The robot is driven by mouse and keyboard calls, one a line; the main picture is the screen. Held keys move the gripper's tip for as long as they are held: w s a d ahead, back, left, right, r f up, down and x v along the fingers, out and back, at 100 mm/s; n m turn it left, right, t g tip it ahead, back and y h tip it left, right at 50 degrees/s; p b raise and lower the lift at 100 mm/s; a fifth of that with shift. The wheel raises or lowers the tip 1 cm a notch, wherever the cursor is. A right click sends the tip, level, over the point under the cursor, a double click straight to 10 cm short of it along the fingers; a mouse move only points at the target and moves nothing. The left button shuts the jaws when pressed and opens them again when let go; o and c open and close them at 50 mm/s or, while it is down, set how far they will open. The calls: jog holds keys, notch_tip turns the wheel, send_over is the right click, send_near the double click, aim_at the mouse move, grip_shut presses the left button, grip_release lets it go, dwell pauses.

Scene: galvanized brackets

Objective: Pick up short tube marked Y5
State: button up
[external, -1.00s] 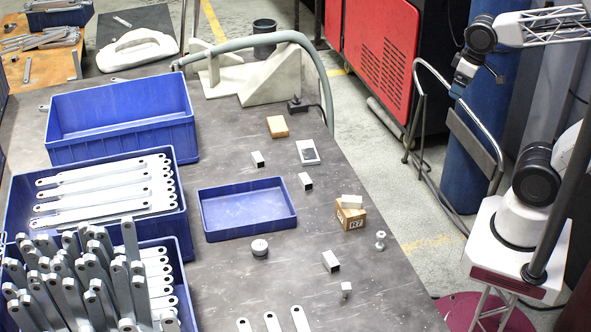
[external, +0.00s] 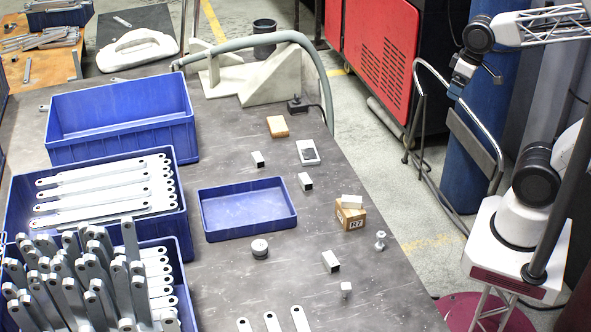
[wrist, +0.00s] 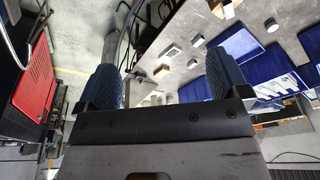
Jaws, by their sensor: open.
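Several short square metal tubes stand or lie apart on the grey table in the external view: one toward the back (external: 258,159), one right of centre (external: 305,181), and one nearer the front (external: 331,261). A pale block-like piece (external: 351,201) lies on a wooden block. No Y5 mark is legible, so I cannot tell which tube bears it. My gripper (external: 474,80) is up at the right, beyond the table edge and far from the tubes. In the wrist view my gripper (wrist: 164,82) has its two blue pads wide apart with nothing between them.
A shallow empty blue tray (external: 248,228) sits mid-table. A larger blue bin (external: 122,145) and bins of metal bars stand left. The wooden block marked R7 (external: 352,222), a bolt (external: 380,241), a round part (external: 260,248) and a grey device (external: 307,152) are near the tubes. A metal-tube frame (external: 480,150) stands beside my arm.

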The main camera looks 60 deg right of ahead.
jog(key=w+a+f+m+g+y, duration=0.1)
jog(key=w+a+f+m+y, duration=0.45)
jog(key=w+f, duration=0.4)
jog(key=w+a+f+m+y, duration=0.5)
jog(key=w+f+m, duration=0.15)
jog(key=w, duration=0.65)
jog(key=m+t, duration=0.7)
jog(key=m, duration=0.7)
send_near(308, 178)
jog(key=shift+s+h+x, duration=0.2)
jog(key=shift+h+x, duration=0.05)
jog(key=shift+x, duration=0.8)
jog(key=shift+a+f, duration=0.1)
jog(key=shift+x, duration=1.3)
jog(key=shift+w+a, duration=0.1)
jog(key=shift+x, duration=2.5)
